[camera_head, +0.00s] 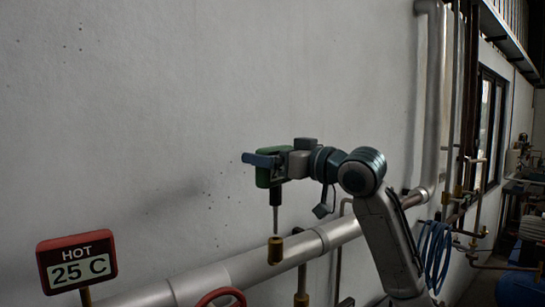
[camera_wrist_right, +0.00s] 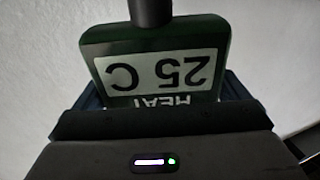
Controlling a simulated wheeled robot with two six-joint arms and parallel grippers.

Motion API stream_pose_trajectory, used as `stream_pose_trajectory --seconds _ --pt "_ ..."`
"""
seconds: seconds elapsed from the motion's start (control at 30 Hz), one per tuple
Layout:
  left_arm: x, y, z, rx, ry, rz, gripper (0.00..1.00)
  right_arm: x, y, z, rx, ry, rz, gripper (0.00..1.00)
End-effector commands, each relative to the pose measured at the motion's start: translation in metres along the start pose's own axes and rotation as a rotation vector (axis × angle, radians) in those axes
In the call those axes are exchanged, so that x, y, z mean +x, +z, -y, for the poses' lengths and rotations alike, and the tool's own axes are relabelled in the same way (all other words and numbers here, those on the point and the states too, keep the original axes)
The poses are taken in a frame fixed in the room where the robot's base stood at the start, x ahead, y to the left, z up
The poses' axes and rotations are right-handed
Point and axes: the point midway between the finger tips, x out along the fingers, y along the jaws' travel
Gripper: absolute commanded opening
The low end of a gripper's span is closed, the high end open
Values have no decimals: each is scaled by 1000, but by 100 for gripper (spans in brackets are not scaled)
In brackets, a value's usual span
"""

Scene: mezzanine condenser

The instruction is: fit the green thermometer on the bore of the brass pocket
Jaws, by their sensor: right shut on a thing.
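My right gripper (camera_head: 264,160) comes in from the right and is shut on the green thermometer (camera_head: 263,178). In the right wrist view the thermometer (camera_wrist_right: 155,37) fills the jaws, its display reading "HEAT 25 C" upside down. Its thin stem points down in the head view. The brass pocket (camera_head: 275,250) stands on the large pale pipe, below the stem. The stem's lower end appears just above or at the pocket's top; I cannot tell whether it is in the bore. My left gripper is not in view.
A red "HOT 25 C" thermometer (camera_head: 76,262) stands at the lower left. The pale pipe (camera_head: 245,265) runs along the wall, with a red handwheel (camera_head: 220,298) in front. A blue hose coil (camera_head: 436,255) hangs at the right. The wall above is clear.

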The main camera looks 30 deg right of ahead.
Motion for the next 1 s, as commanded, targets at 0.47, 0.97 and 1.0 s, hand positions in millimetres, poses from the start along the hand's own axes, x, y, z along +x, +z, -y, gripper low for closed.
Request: stream_pose_trajectory --seconds 0.47,0.97,1.0 --pt "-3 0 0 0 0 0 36 0 0 0 0 0 -1 68" --pt "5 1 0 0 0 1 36 -1 11 0 0 0 0 68" --pt "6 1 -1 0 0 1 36 -1 12 0 0 0 0 68"
